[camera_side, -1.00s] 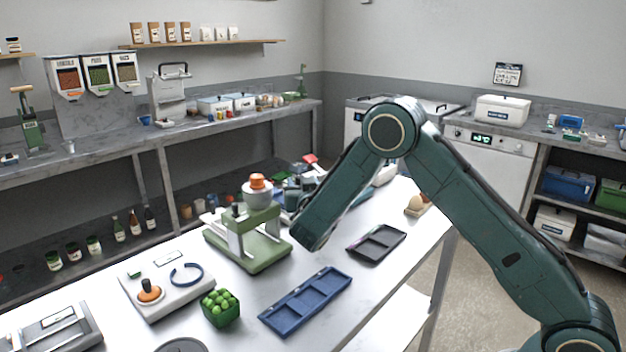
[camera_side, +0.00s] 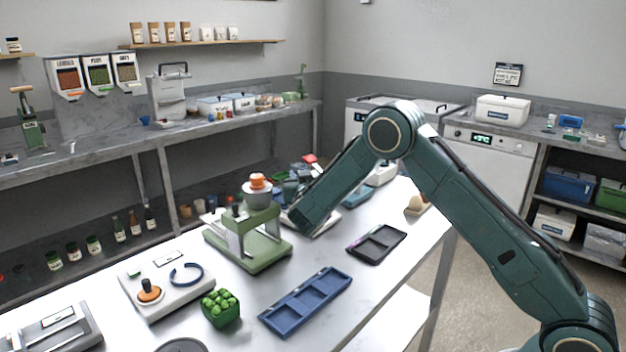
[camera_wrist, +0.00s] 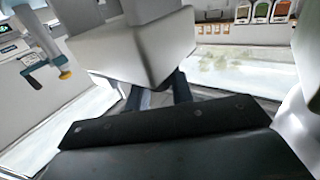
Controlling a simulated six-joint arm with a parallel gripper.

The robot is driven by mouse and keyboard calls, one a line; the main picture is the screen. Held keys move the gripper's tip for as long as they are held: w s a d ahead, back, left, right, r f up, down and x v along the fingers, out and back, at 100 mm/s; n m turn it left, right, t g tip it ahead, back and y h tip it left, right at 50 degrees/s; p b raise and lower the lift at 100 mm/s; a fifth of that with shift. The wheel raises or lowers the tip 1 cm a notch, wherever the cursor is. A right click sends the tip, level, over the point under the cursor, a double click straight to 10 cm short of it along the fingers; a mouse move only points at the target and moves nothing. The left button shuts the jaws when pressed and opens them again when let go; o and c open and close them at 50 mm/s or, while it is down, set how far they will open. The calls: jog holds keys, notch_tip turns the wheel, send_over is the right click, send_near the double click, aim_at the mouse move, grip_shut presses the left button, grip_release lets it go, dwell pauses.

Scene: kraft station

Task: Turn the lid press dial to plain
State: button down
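The likely lid press is a green stand (camera_side: 248,245) on the white table in the side view. A grey-white cylinder with an orange knob (camera_side: 258,181) is at its top; any dial markings are too small to read. My forearm ends just right of the press, and my gripper is hidden there. In the wrist view, my gripper (camera_wrist: 160,93) shows two blue-grey fingers with a gap between them. Their tips run behind a large pale block (camera_wrist: 140,45), so I cannot tell whether they touch anything.
A white box with an orange knob and blue ring (camera_side: 193,289), a green basket (camera_side: 221,318), a blue tray (camera_side: 276,322) and a dark tray (camera_side: 363,258) stand on the table. Mixed items crowd behind the press. Bare tabletop lies between the trays.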

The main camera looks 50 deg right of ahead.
jog(key=shift+m+g+h, duration=0.7)
jog(key=shift+h, duration=0.1)
jog(key=c, duration=1.3)
grip_release()
jog(key=shift+o, duration=0.2)
jog(key=v, duration=1.3)
jog(key=shift+s+a, duration=0.3)
